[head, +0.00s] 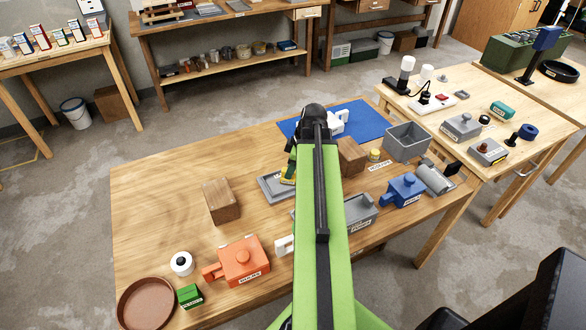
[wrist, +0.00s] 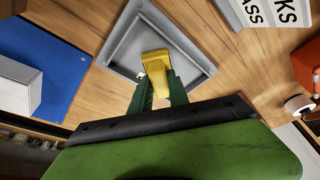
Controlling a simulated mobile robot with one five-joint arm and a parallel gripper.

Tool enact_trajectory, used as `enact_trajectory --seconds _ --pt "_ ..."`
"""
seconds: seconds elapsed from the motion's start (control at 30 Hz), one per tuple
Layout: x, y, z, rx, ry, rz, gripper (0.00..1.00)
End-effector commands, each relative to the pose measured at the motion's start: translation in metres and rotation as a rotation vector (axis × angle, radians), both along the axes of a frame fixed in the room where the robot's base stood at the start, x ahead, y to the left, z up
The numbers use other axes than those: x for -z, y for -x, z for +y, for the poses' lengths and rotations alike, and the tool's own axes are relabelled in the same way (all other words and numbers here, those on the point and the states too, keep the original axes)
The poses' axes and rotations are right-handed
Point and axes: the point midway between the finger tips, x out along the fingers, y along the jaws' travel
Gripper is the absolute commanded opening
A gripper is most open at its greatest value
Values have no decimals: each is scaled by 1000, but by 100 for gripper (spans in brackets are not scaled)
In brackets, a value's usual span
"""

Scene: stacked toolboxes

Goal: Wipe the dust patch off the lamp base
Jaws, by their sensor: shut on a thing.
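My gripper (wrist: 158,88) is shut on a yellow thing (wrist: 155,66), held between its green fingers. The yellow thing is over or in a shallow grey square tray (wrist: 130,45); I cannot tell whether it touches the tray's floor. In the head view a little of the yellow thing (head: 288,181) shows beside my arm, at the grey tray (head: 268,187). I cannot make out a dust patch in either view. No thing is clearly the lamp base.
A wooden block (head: 221,201) stands left of the tray and an orange toolbox (head: 243,260) in front. A blue mat (head: 367,118) lies behind. A grey bin (head: 407,142) and a blue toolbox (head: 405,190) stand to the right. The table's back left is clear.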

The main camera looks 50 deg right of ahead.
Motion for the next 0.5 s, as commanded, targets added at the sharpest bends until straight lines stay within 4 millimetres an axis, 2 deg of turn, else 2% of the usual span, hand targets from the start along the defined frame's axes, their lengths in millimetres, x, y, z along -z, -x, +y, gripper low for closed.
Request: enact_trajectory --seconds 0.5 --pt "-3 -12 30 -2 0 0 0"
